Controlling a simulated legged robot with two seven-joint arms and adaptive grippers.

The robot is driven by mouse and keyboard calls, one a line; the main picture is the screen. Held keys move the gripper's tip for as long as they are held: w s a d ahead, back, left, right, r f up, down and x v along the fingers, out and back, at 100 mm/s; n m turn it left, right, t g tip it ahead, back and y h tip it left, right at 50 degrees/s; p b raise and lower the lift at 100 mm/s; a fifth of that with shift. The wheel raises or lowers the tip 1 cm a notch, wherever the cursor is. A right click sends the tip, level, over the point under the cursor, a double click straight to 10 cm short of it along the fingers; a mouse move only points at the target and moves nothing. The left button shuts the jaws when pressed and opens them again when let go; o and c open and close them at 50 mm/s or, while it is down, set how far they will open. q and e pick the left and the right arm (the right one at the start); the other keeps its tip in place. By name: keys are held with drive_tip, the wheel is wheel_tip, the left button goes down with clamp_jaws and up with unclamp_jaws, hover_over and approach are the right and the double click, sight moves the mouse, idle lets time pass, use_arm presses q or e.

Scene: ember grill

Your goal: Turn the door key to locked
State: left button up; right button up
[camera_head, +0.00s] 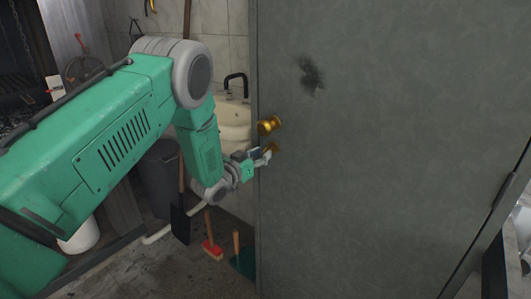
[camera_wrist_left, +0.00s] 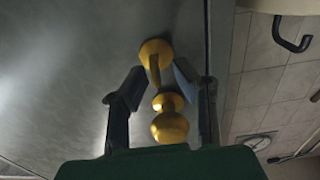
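The grey door (camera_head: 390,150) fills the right half of the head view. Near its left edge sits a round brass knob (camera_head: 268,125), with a smaller brass key fitting (camera_head: 274,148) just below it. My left gripper (camera_head: 266,156) is at that fitting, below the knob. In the left wrist view my left gripper (camera_wrist_left: 157,82) has its two fingers apart, one on each side of the brass key (camera_wrist_left: 154,66), which stands out from a round plate on the door. Gaps show beside the key; contact is not clear. The knob (camera_wrist_left: 170,125) shows nearer the palm. My right gripper is out of view.
Behind the door's edge are a white sink (camera_head: 233,120) with a black tap (camera_head: 236,82), a dark bin (camera_head: 158,172), a shovel (camera_head: 180,222) and a red brush (camera_head: 212,248). A tiled wall (camera_wrist_left: 275,75) lies beside the door.

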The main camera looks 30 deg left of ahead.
use_arm(q)
drive_tip(key=shift+w+d, duration=0.1)
drive_tip(key=shift+w, duration=0.75)
drive_tip(key=shift+w+d+r, duration=0.1)
drive_tip(key=shift+w+d, duration=0.05)
drive_tip(key=shift+d, duration=0.15)
clamp_jaws()
drive_tip(key=shift+a, duration=0.1)
